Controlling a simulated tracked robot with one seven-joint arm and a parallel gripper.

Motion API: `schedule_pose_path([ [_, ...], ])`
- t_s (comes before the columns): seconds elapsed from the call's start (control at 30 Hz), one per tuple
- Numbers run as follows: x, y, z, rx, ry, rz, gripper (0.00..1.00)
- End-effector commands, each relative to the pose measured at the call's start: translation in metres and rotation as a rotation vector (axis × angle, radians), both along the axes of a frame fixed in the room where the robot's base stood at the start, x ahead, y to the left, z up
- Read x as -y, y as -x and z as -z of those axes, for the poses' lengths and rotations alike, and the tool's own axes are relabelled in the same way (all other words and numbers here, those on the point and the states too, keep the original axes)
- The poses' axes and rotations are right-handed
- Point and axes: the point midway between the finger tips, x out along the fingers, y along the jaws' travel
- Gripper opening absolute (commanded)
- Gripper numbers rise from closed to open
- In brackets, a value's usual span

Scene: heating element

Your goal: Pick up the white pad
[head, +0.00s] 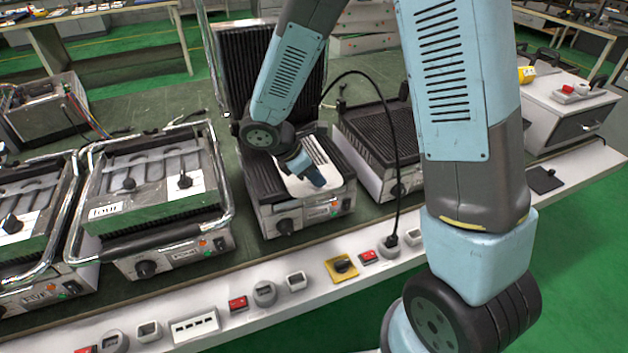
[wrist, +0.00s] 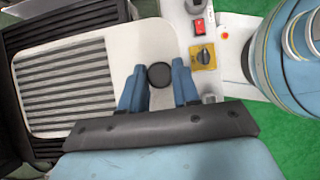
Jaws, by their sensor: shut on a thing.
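The white pad (head: 298,184) is a pale plate with a grey ribbed area, at the open grill in the middle of the head view. In the wrist view the white pad (wrist: 121,51) fills much of the left and centre, with a round black knob (wrist: 159,75) near its right end. My gripper (head: 316,184) reaches down over the pad's near part. In the wrist view my gripper (wrist: 160,82) has its blue fingers on either side of the knob, shut on the pad there. Whether the pad rests on the grill or is slightly raised cannot be told.
The open grill (head: 283,223) has its ribbed lid raised behind the pad. Closed grills, one labelled Four (head: 150,205), stand to the left. Another ribbed grill (head: 385,130) stands close on the right. A black cable (head: 394,150) hangs just right of my gripper.

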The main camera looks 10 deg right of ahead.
Motion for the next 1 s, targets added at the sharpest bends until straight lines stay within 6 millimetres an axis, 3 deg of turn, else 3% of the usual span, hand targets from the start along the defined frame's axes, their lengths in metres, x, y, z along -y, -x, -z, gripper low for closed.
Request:
schedule_pose_path([
  [0.33,0.001,0.046,-0.055,0.005,-0.001,-0.002,0.0],
  [0.7,0.004,0.111,-0.082,0.001,0.0,-0.002,0.0],
  [1.0,0.004,0.132,-0.091,-0.001,0.0,-0.001,0.0],
])
